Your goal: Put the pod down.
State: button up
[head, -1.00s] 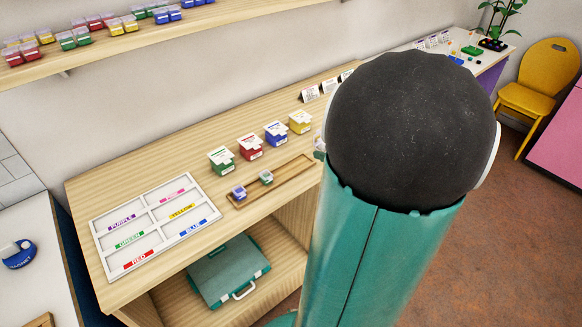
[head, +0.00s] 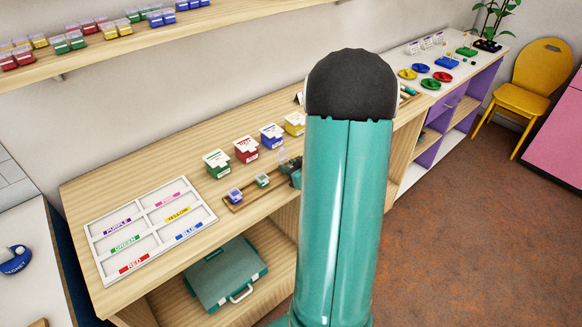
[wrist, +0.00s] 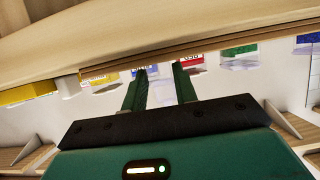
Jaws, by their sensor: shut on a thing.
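My gripper (head: 288,165) is over the right end of a narrow wooden tray (head: 236,208) on the bench, in the head view. A small pale, clear shape (head: 283,156) shows at its tips, seemingly the held pod; its colour is hard to tell. In the wrist view the two green fingers (wrist: 160,78) stand a pod's width apart, and what is between them is unclear. A blue pod (head: 235,195) and a green pod (head: 262,180) sit in the left part of the tray. I cannot tell whether the held pod touches the tray.
Green (head: 217,164), red (head: 246,149), blue (head: 272,136) and yellow (head: 295,123) boxes stand behind the tray. A white sorting board (head: 98,244) with labelled, empty compartments lies to the left. A wall shelf (head: 100,52) holds more pods. My arm hides the bench's right part.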

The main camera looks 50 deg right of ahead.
jog(key=shift+f, duration=0.2)
jog(key=o, duration=0.9)
jog(key=shift+o, duration=0.2)
jog(key=shift+s+r, duration=0.15)
jog(key=shift+r, duration=0.05)
jog(key=v, duration=1.2)
jog(key=w+a+r+g+h, duration=0.35)
jog(key=w+a+r, duration=0.35)
jog(key=w+r, duration=0.3)
jog(key=s+a+r+g+y, duration=0.1)
jog(key=s+a, duration=0.3)
jog(key=a, duration=0.5)
jog(key=s+a+r+n+g+y, duration=0.1)
jog(key=s+a, duration=0.3)
jog(key=a, duration=0.5)
jog(key=s+a+r+g+y, duration=0.2)
jog(key=s+a+r+y, duration=0.1)
jog(key=a, duration=0.6)
jog(key=shift+s+a, duration=0.15)
jog(key=shift+s, duration=0.4)
